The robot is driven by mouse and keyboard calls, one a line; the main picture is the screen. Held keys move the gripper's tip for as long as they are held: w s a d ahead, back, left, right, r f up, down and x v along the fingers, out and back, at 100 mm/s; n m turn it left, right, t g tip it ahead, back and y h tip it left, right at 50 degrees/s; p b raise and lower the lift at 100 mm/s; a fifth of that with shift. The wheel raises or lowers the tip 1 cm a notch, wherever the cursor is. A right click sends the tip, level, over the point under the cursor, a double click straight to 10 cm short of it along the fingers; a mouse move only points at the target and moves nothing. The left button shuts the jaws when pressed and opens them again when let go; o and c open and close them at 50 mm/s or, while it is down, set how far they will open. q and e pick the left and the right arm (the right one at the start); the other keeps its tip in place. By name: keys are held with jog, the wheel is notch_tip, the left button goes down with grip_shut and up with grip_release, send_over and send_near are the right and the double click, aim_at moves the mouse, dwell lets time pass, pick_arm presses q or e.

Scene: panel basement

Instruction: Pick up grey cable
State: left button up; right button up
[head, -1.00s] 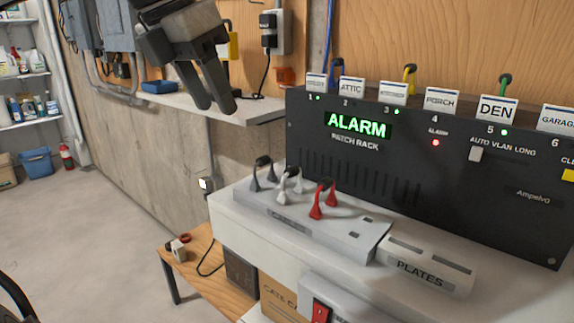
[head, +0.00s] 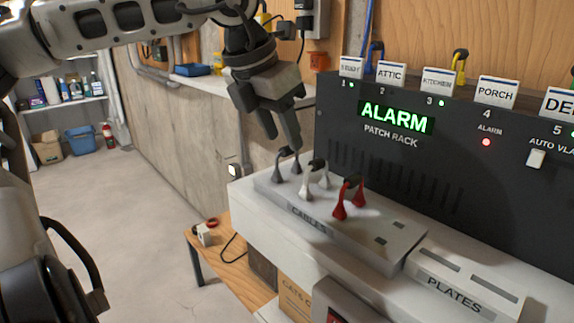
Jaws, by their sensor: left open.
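The grey cable (head: 278,170) is a short dark grey lead with two plugs, standing at the left end of the cable holder (head: 310,227) marked CABLES. My left gripper (head: 283,143) is open, with its fingers pointing down just above the grey cable. In the picture its fingertips come close to the top of the cable; I cannot tell whether they touch. Part of the cable's top is hard to see against the fingers. My right gripper is out of view.
A white cable (head: 307,187) and a red cable (head: 341,208) stand to the right in the same holder. The black patch rack (head: 400,165) with a lit ALARM display rises behind. A PLATES tray (head: 465,285) is at right. A wooden bench (head: 232,240) is below left.

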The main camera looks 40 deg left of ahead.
aim_at(286, 146)
pick_arm(q)
jog(key=x, duration=0.4)
jog(key=shift+w+a+f, duration=0.15)
jog(key=shift+f, duration=0.2)
grip_shut()
